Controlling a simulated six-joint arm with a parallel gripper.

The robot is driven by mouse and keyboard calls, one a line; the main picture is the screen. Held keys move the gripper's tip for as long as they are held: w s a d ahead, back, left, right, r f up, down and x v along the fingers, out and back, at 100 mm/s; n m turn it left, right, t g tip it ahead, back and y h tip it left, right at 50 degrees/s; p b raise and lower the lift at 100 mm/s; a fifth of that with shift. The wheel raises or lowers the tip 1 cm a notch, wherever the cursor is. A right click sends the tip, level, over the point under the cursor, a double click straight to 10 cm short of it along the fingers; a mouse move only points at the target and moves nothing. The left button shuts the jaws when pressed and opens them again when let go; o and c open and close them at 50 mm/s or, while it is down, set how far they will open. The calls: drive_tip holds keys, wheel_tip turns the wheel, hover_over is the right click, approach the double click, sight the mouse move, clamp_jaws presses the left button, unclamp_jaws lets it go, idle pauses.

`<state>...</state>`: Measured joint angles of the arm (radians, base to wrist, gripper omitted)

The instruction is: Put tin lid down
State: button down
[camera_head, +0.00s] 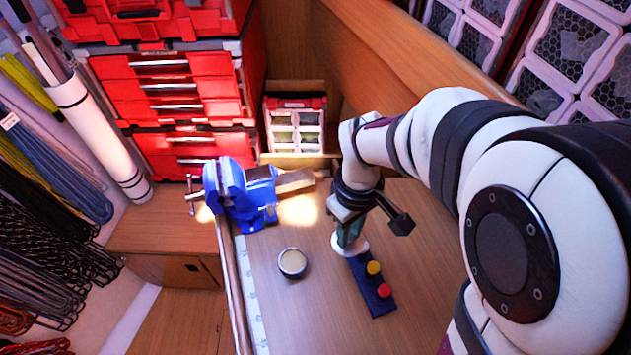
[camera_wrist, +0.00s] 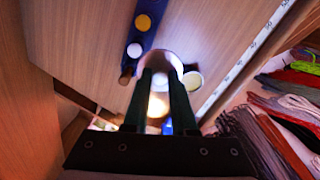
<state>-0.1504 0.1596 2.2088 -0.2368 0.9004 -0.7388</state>
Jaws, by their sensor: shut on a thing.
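My gripper (camera_head: 350,235) points down over the bench and is shut on the tin lid (camera_head: 362,248), a pale round disc at its fingertips. In the wrist view the lid (camera_wrist: 160,58) shows as a bright disc at the ends of my two dark green fingers (camera_wrist: 161,78). The lid hides the far end of the blue strip; I cannot tell whether it touches it. A round tin (camera_head: 292,262) with a dark side and a beige top stands on the bench to the left, apart from the lid. It also shows in the wrist view (camera_wrist: 193,80).
A dark blue strip (camera_head: 364,286) carries a yellow knob (camera_head: 374,267) and a red knob (camera_head: 384,290). A blue vise (camera_head: 240,192) is clamped at the bench's left edge. Red drawers (camera_head: 165,90) stand behind. Bench wood (camera_head: 300,310) is clear in front of the tin.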

drive_tip(key=shift+s+n, duration=0.2)
drive_tip(key=shift+n, duration=0.2)
drive_tip(key=s+a+f+n, duration=0.5)
drive_tip(key=s+a+n, duration=0.4)
drive_tip(key=n, duration=0.4)
drive_tip(key=shift+n, duration=0.7)
drive_tip(key=f, duration=0.5)
drive_tip(key=s+f, duration=0.1)
drive_tip(key=f, duration=0.2)
drive_tip(key=shift+a, duration=0.25)
drive_tip(key=shift+w+f, duration=0.1)
drive_tip(key=shift+f, duration=0.1)
drive_tip(key=shift+f, duration=0.1)
drive_tip(key=c, duration=0.7)
unclamp_jaws()
